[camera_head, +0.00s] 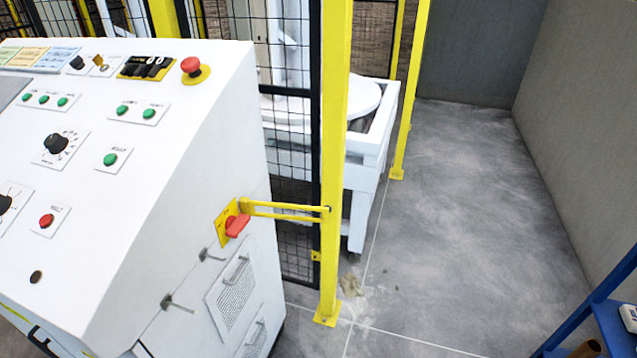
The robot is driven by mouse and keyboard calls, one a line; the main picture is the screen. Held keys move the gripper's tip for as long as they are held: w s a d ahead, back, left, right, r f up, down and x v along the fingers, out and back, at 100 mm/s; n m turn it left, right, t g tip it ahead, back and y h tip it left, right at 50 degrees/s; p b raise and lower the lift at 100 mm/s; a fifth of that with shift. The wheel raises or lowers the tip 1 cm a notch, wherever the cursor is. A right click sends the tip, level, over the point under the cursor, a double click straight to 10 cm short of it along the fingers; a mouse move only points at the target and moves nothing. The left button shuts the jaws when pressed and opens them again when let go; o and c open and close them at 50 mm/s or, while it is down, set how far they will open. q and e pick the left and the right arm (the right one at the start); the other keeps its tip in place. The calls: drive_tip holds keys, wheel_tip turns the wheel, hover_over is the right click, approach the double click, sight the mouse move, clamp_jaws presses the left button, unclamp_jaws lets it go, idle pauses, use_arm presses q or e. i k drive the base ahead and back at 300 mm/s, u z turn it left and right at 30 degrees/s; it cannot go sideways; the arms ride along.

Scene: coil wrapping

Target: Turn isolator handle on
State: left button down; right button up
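The isolator handle (236,225) is a red rotary handle on a yellow plate (224,222). It sits on the side face of the white control cabinet (185,190), left of the picture's middle. A yellow bar runs from beside it to the yellow fence post. The handle looks tilted, but I cannot tell from this angle whether it stands at on or off. Neither of my grippers shows in the head view, and nothing touches the handle.
The yellow fence post (335,150) and black mesh fence (291,150) stand right behind the handle. A white machine frame (372,150) is beyond. Grey floor (460,210) to the right is clear up to the wall. A blue rack (606,318) is at bottom right.

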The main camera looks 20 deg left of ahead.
sight(234, 226)
drive_tip(key=z, duration=0.5)
drive_tip(key=i, duration=3.25)
drive_tip(key=u, duration=4.45)
drive_tip(key=i, duration=0.5)
drive_tip(key=u, duration=0.15)
